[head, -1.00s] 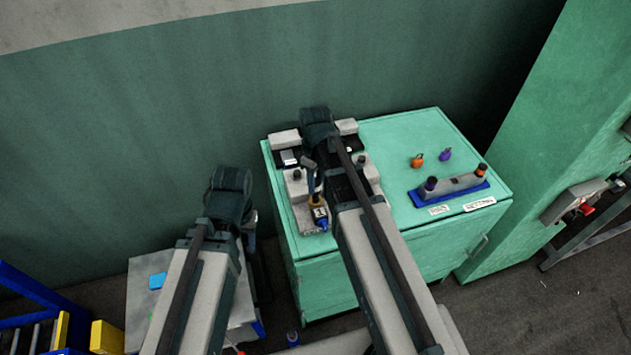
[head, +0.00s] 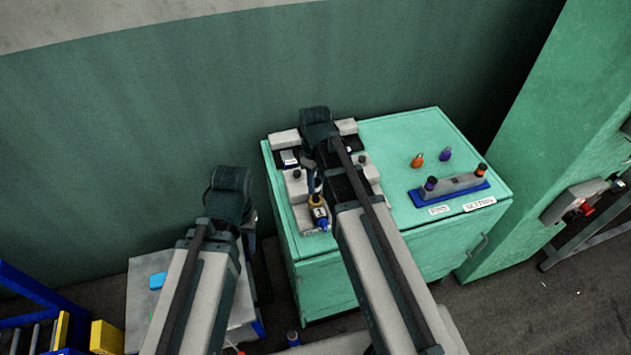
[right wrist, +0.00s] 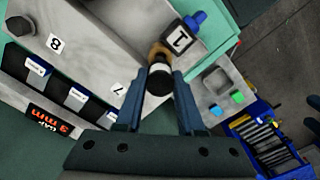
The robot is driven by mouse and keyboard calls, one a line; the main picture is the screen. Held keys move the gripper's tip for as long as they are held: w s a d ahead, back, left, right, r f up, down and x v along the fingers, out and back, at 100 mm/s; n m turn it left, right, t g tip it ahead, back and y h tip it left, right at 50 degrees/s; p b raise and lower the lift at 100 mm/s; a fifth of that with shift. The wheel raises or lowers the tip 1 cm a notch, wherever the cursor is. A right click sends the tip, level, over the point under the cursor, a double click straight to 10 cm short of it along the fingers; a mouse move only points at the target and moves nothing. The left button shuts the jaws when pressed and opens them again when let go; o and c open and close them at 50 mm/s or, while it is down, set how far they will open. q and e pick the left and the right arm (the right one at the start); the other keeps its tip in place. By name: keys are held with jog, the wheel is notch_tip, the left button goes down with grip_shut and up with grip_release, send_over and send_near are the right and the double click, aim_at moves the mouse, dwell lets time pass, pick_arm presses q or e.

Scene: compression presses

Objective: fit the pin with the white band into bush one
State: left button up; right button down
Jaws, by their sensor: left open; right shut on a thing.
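The right gripper (right wrist: 159,95) is shut on the black pin with the white band (right wrist: 159,80), seen end-on in the right wrist view. The pin is right at the brass-coloured bush one (right wrist: 157,50), beside the block marked 1 (right wrist: 179,39). I cannot tell whether its tip is inside or just above the bush. In the head view the right gripper (head: 312,181) is partly hidden by its arm, and the pin's white band (head: 318,187) shows above the block marked 1. My left gripper (head: 258,285) is open and empty, low beside the green cabinet, mostly hidden.
The green cabinet (head: 400,150) carries the grey press blocks. A low table (head: 140,315) with a blue block stands at left.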

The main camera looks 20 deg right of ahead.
jog(key=shift+f+b, duration=2.2)
jog(key=shift+f, duration=0.1)
jog(key=shift+c, duration=2.2)
grip_release()
jog(key=shift+r, duration=0.1)
notch_tip(320, 180, up, 14)
jog(key=p, duration=1.4)
